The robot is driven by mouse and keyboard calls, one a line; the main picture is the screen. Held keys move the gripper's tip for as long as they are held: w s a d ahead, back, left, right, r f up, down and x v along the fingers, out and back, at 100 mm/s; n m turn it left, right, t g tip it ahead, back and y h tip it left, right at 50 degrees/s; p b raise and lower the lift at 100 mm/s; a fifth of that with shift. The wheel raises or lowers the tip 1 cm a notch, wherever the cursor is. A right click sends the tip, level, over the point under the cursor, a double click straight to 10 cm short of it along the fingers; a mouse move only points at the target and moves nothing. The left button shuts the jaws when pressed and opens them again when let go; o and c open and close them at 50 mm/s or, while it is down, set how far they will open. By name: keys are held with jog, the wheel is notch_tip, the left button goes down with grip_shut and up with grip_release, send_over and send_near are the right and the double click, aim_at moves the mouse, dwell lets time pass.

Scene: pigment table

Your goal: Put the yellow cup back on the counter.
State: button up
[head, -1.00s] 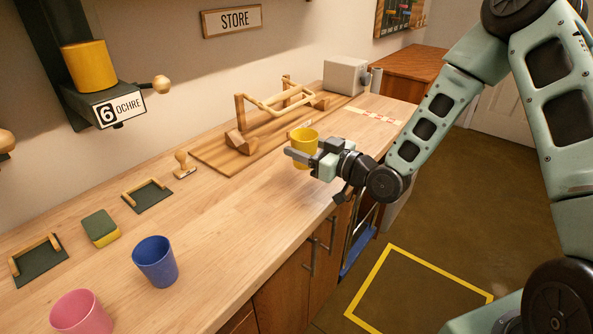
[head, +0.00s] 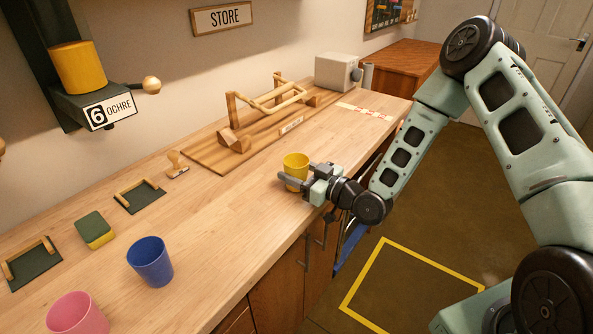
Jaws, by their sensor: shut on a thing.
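The yellow cup (head: 296,161) is upright at the right-hand part of the wooden counter (head: 225,225), near its front edge. My gripper (head: 293,180) is shut around the cup from the right, with a finger across its near side. The cup's lower part is partly hidden by the finger. The cup is at or very close to the counter top; I cannot tell whether its base touches.
A blue cup (head: 151,262) and a pink cup (head: 77,314) stand at the front left. A sponge (head: 95,230), a wooden stamp (head: 177,163) and a wooden rack (head: 270,108) lie farther back. The counter between the blue cup and my gripper is clear.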

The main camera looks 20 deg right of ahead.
jog(key=shift+f, duration=0.15)
jog(key=o, duration=1.1)
jog(key=shift+r, duration=0.2)
jog(key=shift+s+d+f, duration=0.1)
jog(key=shift+s+d, duration=0.1)
jog(key=shift+s, duration=0.05)
jog(key=b+v, duration=0.3)
jog(key=v, duration=0.8)
jog(key=shift+s+d, duration=0.1)
jog(key=shift+s, duration=0.05)
